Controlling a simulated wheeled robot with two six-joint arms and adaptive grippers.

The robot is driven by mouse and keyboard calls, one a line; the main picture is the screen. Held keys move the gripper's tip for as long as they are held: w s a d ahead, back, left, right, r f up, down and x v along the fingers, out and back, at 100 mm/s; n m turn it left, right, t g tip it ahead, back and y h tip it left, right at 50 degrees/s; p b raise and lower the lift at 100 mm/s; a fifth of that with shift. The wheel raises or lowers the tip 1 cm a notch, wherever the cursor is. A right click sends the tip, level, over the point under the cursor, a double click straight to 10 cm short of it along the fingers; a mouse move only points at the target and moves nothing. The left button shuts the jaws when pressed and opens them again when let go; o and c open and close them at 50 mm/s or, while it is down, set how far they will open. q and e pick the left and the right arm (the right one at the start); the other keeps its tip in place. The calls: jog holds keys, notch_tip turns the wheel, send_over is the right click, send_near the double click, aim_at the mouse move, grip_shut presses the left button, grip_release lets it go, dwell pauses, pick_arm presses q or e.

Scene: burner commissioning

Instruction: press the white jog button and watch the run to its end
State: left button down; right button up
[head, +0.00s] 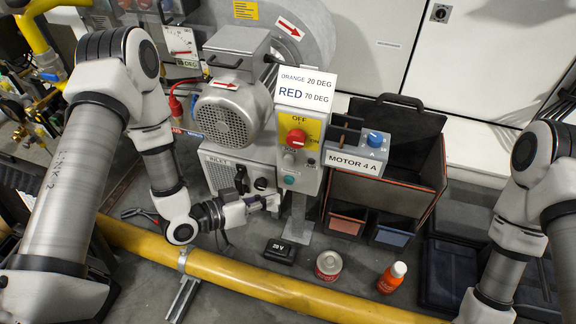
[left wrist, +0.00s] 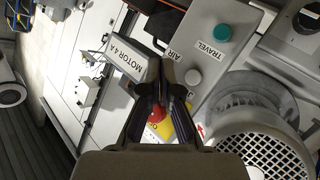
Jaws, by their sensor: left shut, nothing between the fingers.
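The grey control box (head: 300,150) stands on a post. It has a red rotary switch (head: 297,137) on a yellow plate, a white button (head: 289,157) below that, and a teal button (head: 289,180) lower down. My left gripper (head: 276,201) is shut and empty, low in front of the box and apart from the white button as far as I can tell. In the left wrist view my shut fingers (left wrist: 165,68) point past the box, with the white button (left wrist: 193,77) just right of the tips and the teal button (left wrist: 222,33) beyond. My right gripper is out of view.
The fan motor (head: 228,115) stands left of the box. A MOTOR 4 A box (head: 354,160) with a blue knob adjoins on the right. A yellow pipe (head: 260,278) crosses the front. A battery (head: 281,251), a can (head: 328,265) and an orange bottle (head: 391,278) stand on the floor.

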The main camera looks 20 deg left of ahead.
aim_at(289, 160)
pick_arm(q)
jog(key=w+b, duration=0.1)
jog(key=w, duration=0.7)
jog(key=shift+w+d, duration=0.2)
jog(key=shift+w, duration=0.15)
jog(key=shift+w, duration=0.15)
dwell(1.1)
jog(key=shift+w, duration=0.3)
